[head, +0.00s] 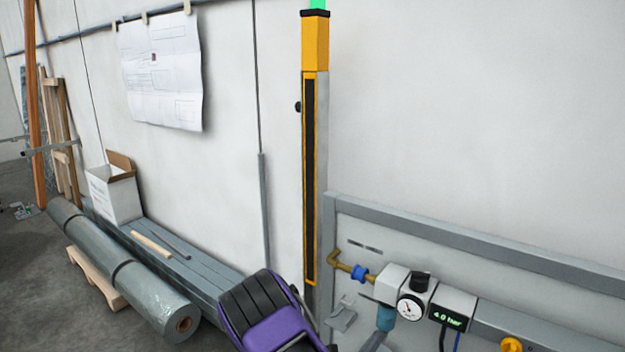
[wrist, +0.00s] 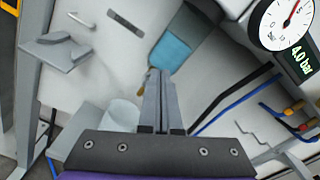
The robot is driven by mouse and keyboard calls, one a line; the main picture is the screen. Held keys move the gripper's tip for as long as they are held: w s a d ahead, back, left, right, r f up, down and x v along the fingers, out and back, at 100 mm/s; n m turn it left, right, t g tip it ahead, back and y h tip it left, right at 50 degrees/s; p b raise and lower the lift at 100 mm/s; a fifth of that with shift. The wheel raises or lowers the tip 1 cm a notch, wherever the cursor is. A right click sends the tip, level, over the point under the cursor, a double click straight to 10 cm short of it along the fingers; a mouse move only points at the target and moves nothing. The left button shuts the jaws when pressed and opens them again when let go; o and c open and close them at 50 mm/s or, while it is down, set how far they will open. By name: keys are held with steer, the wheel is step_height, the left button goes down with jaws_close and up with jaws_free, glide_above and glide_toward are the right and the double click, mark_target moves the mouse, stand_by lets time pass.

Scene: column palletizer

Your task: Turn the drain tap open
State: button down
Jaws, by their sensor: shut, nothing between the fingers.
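The blue filter bowl (head: 386,318) hangs under the pale regulator unit (head: 392,284) in the head view. In the wrist view the bowl (wrist: 172,50) lies just beyond my fingertips. A small brass-coloured piece (wrist: 147,76) shows at the bowl's lower end, beside the fingertips; it looks like the drain tap, but it is mostly hidden behind my fingers. My gripper (wrist: 159,76) has its two grey fingers together, with nothing between them. I cannot tell whether they touch the tap.
A pressure gauge (wrist: 285,22) and a 4.0 bar display (wrist: 302,62) are at upper right. Black and blue hoses (wrist: 232,100) run to the right of my fingers. A grey bracket (wrist: 58,50) juts out at left. A pale round container (wrist: 122,112) is below.

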steer(key=shift+r, duration=0.15)
steer(key=shift+r+p, duration=0.3)
steer(key=shift+p, duration=0.05)
steer(key=v, duration=0.6)
steer(key=shift+p, duration=0.45)
step_height(320, 180, down, 5)
steer(key=a+n+b, duration=0.1)
steer(key=n+b, duration=0.3)
steer(key=n, duration=1.4)
steer(key=x, duration=0.6)
steer(key=shift+w+a+f, duration=0.15)
steer(key=shift+w, duration=0.3)
